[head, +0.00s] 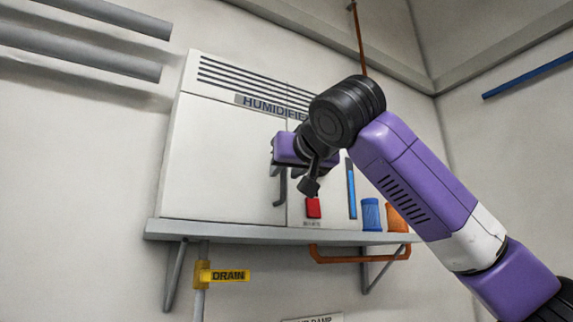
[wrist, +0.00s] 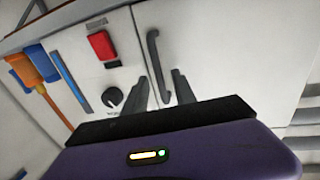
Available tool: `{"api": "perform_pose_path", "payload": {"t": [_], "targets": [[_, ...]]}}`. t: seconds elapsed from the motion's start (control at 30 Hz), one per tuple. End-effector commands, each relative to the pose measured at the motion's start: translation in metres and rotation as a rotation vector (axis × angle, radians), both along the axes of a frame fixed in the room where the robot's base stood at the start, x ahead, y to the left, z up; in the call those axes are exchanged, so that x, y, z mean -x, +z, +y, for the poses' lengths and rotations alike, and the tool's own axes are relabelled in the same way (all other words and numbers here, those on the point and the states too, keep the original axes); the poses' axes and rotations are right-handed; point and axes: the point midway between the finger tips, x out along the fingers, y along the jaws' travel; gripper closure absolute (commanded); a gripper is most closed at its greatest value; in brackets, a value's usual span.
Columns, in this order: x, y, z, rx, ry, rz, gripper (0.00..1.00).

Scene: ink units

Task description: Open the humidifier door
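The humidifier (head: 225,125) is a white wall cabinet with dark vent slots and a sign on top. Its door (head: 215,165), the wide left panel, looks closed; it also shows in the wrist view (wrist: 225,55). A dark curved handle (head: 282,188) sits near the door's right edge; in the wrist view the handle (wrist: 155,60) lies ahead of my gripper (wrist: 160,92). My fingers are apart, one on each side of the handle's near end in that view. I cannot tell their distance from it. In the head view my arm partly hides the gripper and the sign.
A red switch (head: 313,207) and a blue strip (head: 351,188) are right of the door; a dark knob (wrist: 113,97) shows in the wrist view. Blue (head: 371,214) and orange (head: 396,217) containers stand on the shelf (head: 200,231). An orange rail (head: 335,258) runs below.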

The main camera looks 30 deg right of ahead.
Motion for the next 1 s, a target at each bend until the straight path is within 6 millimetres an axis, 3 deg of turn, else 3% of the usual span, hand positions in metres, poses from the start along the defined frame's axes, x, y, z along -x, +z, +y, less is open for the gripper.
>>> {"api": "perform_pose_path", "payload": {"t": [0.27, 0.43, 1.0], "targets": [[-0.0017, -0.0004, -0.0005, 0.0, 0.0, 0.0, 0.68], [-0.0017, -0.0003, -0.0002, 0.0, 0.0, 0.0, 1.0], [-0.0015, -0.0001, -0.0002, 0.0, 0.001, -0.001, 1.0]]}}
